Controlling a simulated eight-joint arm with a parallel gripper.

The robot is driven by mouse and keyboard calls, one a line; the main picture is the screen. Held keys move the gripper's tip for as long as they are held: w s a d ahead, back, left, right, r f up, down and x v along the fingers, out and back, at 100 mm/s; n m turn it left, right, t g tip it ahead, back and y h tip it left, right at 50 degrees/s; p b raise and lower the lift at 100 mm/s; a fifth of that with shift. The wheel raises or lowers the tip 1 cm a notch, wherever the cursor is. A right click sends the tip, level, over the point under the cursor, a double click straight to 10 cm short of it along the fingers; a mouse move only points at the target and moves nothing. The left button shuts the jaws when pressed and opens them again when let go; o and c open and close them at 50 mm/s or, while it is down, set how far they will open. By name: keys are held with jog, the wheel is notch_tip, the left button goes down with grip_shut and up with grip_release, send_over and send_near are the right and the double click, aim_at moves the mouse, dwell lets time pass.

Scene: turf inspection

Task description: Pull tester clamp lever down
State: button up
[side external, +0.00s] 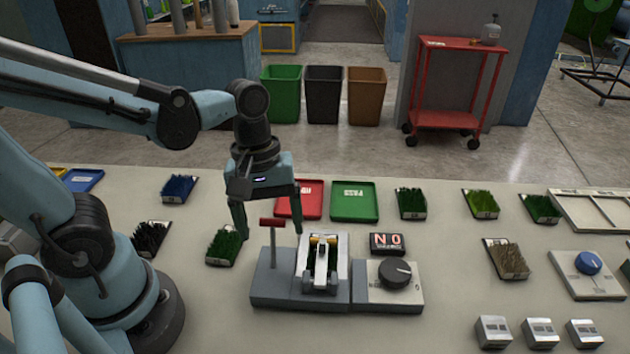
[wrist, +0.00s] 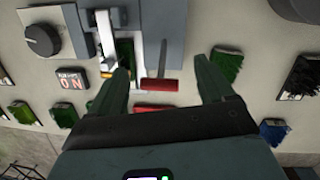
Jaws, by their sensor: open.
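The tester (side external: 275,292) is a grey block on the table, also in the wrist view (wrist: 175,20). Its clamp lever is a thin grey post with a red crossbar handle (side external: 272,222), standing upright at the tester's left. The handle also shows in the wrist view (wrist: 159,85). A green turf sample (side external: 320,262) sits in the tester's white clamp frame. My gripper (side external: 268,231) points down with its fingers wide apart, one on each side of the handle in the picture. In the wrist view, the handle shows between the fingers (wrist: 162,70). I see no contact; the depth gap is unclear.
A dark dial unit (side external: 395,273) and a display (side external: 387,244) adjoin the tester's right. A green turf sample (side external: 222,246) lies close left of my gripper. Red (side external: 288,208) and green (side external: 354,202) trays lie behind. The table front is mostly clear.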

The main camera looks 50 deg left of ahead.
jog(key=r, duration=0.3)
jog(key=a+r, duration=0.1)
jog(key=r, duration=0.5)
jog(key=shift+a, duration=0.2)
jog(key=w+a+f+m+t+y, duration=0.1)
jog(key=w+a+f+m+t, duration=0.2)
jog(key=m+t, duration=0.4)
jog(key=w+f+m, duration=0.1)
jog(key=w+m, duration=0.1)
jog(key=m, duration=0.2)
jog(key=shift+a+y, duration=0.35)
jog(key=shift+y, duration=0.05)
jog(key=shift+f, duration=0.1)
dwell(1.5)
